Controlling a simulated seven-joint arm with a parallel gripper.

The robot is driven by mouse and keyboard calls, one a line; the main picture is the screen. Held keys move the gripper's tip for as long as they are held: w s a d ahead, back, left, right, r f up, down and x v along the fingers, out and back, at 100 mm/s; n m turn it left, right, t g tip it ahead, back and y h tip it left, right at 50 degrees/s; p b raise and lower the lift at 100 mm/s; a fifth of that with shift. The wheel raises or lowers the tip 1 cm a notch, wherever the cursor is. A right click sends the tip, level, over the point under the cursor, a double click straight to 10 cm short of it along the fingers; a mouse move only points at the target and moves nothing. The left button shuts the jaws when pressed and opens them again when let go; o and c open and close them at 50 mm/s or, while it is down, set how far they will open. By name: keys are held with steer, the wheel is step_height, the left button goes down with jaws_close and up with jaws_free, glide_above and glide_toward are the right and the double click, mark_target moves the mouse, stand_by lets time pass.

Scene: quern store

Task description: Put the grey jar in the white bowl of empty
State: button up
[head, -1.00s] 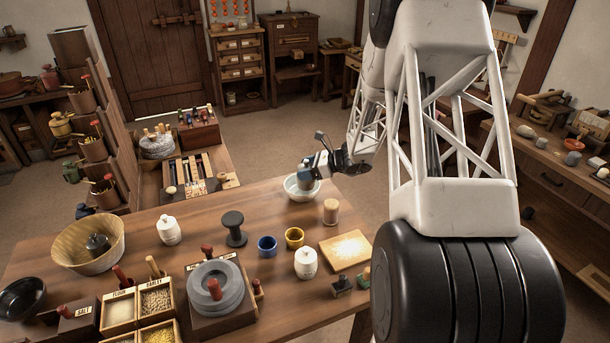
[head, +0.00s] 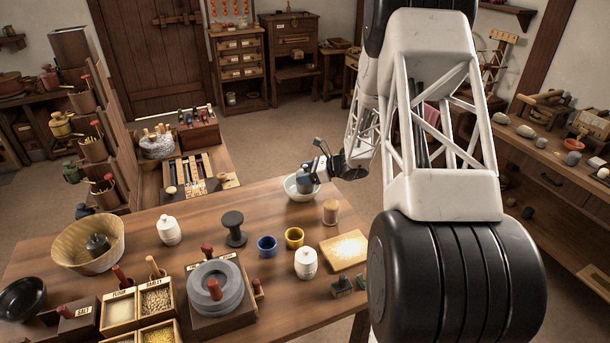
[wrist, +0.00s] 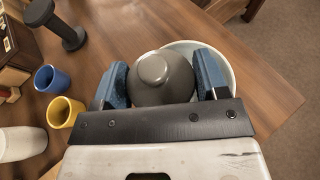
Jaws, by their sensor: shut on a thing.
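The grey jar (wrist: 163,77) is held between the two blue pads of my gripper (wrist: 163,85) in the wrist view. The white bowl (wrist: 226,66) lies beneath and just behind the jar; the jar and gripper hide much of it. In the head view my gripper (head: 308,182) is at the white bowl (head: 291,190) near the table's far right edge. The grey jar (head: 304,182) shows there low, at or within the bowl's rim. I cannot tell whether it touches the bowl's bottom.
A blue cup (head: 267,246), a yellow cup (head: 294,237), a dark spool (head: 234,229) and a wooden cylinder (head: 330,212) stand nearer on the table (head: 200,195). The table's far edge is close behind the bowl.

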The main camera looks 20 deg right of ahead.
steer(key=shift+f, duration=0.7)
steer(key=o, duration=1.1)
steer(key=shift+o, duration=0.2)
steer(key=shift+r, duration=0.55)
steer(key=v, duration=1.2)
